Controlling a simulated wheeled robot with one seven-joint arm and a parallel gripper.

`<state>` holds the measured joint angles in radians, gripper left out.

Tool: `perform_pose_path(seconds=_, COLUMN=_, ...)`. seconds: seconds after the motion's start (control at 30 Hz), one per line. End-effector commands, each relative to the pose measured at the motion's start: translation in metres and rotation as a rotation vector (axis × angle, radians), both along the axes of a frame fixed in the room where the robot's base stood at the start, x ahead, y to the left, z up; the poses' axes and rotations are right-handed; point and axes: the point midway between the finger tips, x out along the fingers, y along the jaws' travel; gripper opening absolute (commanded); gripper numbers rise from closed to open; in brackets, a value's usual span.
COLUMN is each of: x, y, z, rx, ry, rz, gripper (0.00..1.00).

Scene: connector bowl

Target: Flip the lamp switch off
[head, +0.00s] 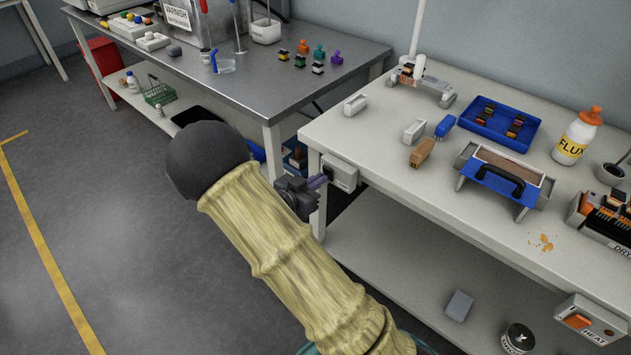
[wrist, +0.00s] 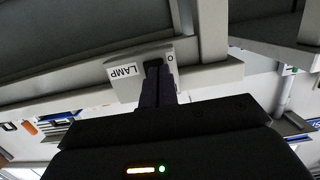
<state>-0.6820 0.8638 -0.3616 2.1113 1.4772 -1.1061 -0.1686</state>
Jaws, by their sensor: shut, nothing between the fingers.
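The lamp switch box (head: 341,172) is a small light grey box on the front edge of the right-hand white bench, near its left corner. In the wrist view the box (wrist: 124,84) shows upside down, with the label LAMP and an O mark. My gripper (head: 323,180) is shut and empty, its dark fingertips at the face of the box. In the wrist view my fingers (wrist: 157,72) cover the middle of the box, between the label and the O mark. The switch itself is hidden behind them, so its position and any contact cannot be told.
A metal bench (head: 262,85) stands behind left. The floor at left is clear.

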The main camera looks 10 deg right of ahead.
Motion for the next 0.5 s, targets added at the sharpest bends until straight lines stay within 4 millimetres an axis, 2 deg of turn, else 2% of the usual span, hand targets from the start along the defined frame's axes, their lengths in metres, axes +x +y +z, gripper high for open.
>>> perform_pose_path(seconds=0.27, x=-0.005, y=0.005, z=-0.002, rx=0.000, ry=0.001, rz=-0.012, gripper=0.00)
perform_pose_path(seconds=0.5, x=-0.023, y=0.039, z=-0.011, rx=-0.001, ry=0.003, rz=-0.015, gripper=0.00)
